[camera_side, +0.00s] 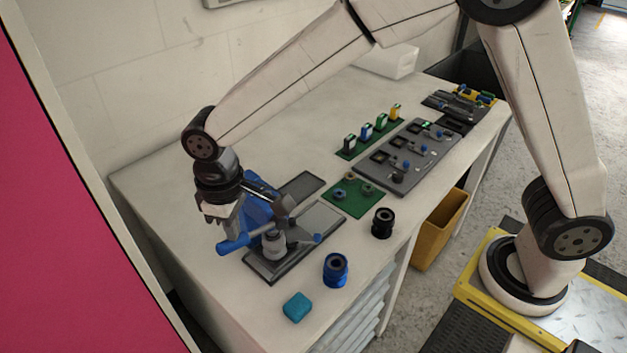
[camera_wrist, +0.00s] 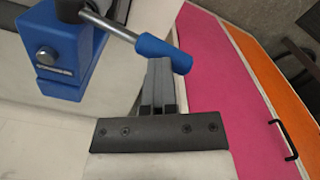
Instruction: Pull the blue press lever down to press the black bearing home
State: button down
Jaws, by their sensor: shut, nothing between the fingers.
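The blue press (camera_side: 257,212) stands on a dark base plate at the near-left end of the bench. Its lever has a blue grip (camera_side: 234,244) on a metal rod. In the wrist view the blue lever grip (camera_wrist: 165,53) crosses just at my fingertips. My gripper (camera_side: 222,220) is shut and empty, pointing down beside the press, close to the grip. In the wrist view the closed fingers (camera_wrist: 158,85) end at the grip's edge; I cannot tell whether they touch. A pale cylinder (camera_side: 273,246) stands under the press. I cannot make out a black bearing there.
A black ring-shaped part (camera_side: 383,223), a blue ring-shaped part (camera_side: 336,270) and a teal block (camera_side: 297,307) stand on the bench's near side. A green mat (camera_side: 368,209) and a grey fixture board (camera_side: 437,139) lie farther back. A pink panel (camera_wrist: 225,70) is beside the bench.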

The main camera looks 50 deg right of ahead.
jog(key=shift+r, duration=3.55)
jog(key=shift+d+f, duration=0.2)
jog(key=shift+d, duration=0.4)
jog(key=s+d+f+m+t, duration=0.1)
jog(key=s+d+f+m, duration=0.1)
jog(key=d, duration=0.6)
jog(key=s+d+f+m, duration=0.2)
jog(key=s+d+f, duration=0.1)
jog(key=s+d, duration=0.2)
jog(key=s+d+f+m+t, duration=0.1)
jog(key=s+d+f+m, duration=0.1)
jog(key=d, duration=0.8)
jog(key=shift+s+d+f+t, duration=0.3)
jog(key=shift+s+f, duration=0.4)
jog(key=shift+s, duration=0.25)
